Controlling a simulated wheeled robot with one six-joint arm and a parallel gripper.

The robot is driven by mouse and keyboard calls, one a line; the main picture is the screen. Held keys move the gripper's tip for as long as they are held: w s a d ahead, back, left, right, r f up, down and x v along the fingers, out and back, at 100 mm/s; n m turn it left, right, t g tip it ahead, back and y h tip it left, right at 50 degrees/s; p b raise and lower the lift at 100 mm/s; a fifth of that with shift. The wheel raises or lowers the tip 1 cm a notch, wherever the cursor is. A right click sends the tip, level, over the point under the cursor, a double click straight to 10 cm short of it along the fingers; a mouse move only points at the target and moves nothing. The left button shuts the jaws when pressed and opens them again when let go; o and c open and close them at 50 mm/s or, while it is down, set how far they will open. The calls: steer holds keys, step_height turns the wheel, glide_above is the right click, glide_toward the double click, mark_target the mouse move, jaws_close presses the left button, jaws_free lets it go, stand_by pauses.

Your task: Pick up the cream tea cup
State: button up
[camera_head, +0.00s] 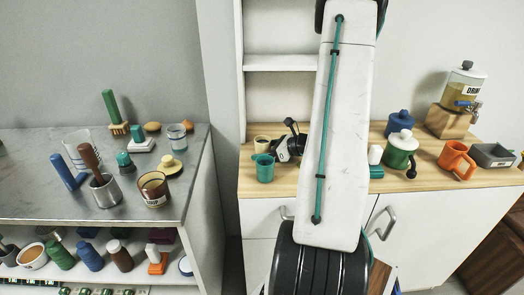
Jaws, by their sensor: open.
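A small cream cup (262,144) stands upright on the wooden counter, left of my arm. A teal cup (264,168) stands just in front of it. My gripper (284,143), white with black parts, shows just right of the two cups, partly hidden behind my arm. It is open, and the cream cup stands free to its left. I cannot tell the exact gap between the black fingers and the cup.
On the wooden counter (410,180), right of my arm, stand a green pot (400,155), a blue lidded jar (399,124), an orange mug (457,160), a grey bin (492,155) and a drink dispenser (463,88). A grey table (110,205) at left is crowded.

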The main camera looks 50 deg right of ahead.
mark_target(266, 142)
steer(key=shift+w+a+f, duration=0.1)
steer(key=shift+w+f, duration=0.05)
steer(key=shift+w, duration=0.2)
steer(key=c, duration=1.2)
steer(key=shift+r, duration=0.65)
steer(key=shift+s+r, duration=0.35)
steer(key=shift+r, duration=0.3)
steer(key=shift+s+r, duration=0.3)
steer(key=shift+r, duration=0.3)
steer(key=s+d, duration=0.1)
steer(key=s, duration=0.3)
steer(key=s+d+r, duration=0.1)
steer(key=s+d, duration=0.1)
steer(key=s, duration=0.3)
steer(key=s+d, duration=0.1)
steer(key=s, duration=0.4)
steer(key=shift+d+r, duration=0.15)
steer(key=shift+d, duration=0.2)
steer(key=shift+s, duration=0.1)
